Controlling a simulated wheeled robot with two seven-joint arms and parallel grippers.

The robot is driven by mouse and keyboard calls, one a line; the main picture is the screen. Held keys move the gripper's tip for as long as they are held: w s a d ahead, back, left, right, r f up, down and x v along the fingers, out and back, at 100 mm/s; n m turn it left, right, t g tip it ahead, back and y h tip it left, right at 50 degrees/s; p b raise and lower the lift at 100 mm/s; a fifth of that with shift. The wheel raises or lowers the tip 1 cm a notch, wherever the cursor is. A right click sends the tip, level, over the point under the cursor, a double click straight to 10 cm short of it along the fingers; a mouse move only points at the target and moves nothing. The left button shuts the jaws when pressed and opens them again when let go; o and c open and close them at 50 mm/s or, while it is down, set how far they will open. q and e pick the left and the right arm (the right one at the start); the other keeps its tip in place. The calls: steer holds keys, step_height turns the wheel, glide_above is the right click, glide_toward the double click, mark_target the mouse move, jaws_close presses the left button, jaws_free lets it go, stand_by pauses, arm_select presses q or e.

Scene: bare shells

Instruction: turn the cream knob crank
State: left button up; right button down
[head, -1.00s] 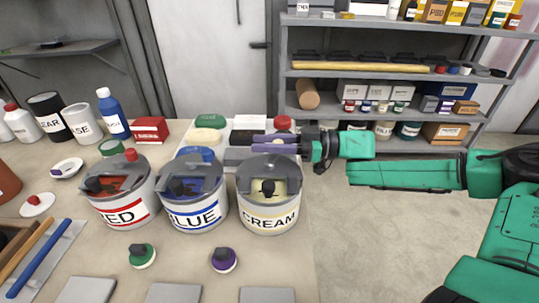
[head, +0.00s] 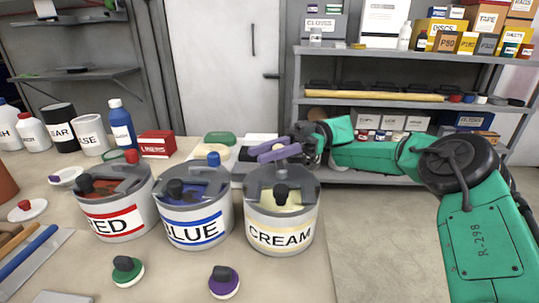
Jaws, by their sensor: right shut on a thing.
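The cream tin (head: 281,238), labelled CREAM, stands at the right of a row of three on the table. Its grey lid has an opening at the front, showing cream inside and a black knob (head: 281,194). My right gripper (head: 277,152), with purple fingers, reaches in from the right over the back of this lid. It is shut on the cream knob of the crank; the fingers hide the knob. My left gripper is not in view.
The blue tin (head: 194,229), with a blue knob (head: 213,158), stands just left, and the red tin (head: 113,222) beyond it. Green (head: 127,270) and purple (head: 224,282) knobs lie in front. A shelf rack (head: 400,98) stands behind my arm.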

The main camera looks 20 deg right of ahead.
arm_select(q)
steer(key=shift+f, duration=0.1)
arm_select(e)
steer(key=shift+s+a+f+n+g, duration=0.1)
steer(key=shift+a+f+n+g, duration=0.1)
steer(key=shift+n+g, duration=0.35)
steer(key=c, duration=0.6)
jaws_free()
steer(key=shift+r, duration=0.1)
steer(key=shift+r, duration=0.15)
steer(key=shift+r, duration=0.25)
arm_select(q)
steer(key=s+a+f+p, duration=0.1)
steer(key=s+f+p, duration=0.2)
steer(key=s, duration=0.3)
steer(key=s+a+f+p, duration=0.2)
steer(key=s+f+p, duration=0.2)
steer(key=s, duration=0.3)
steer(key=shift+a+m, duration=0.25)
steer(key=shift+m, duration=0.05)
arm_select(e)
step_height(320, 180, up, 19)
steer(key=shift+r, duration=0.15)
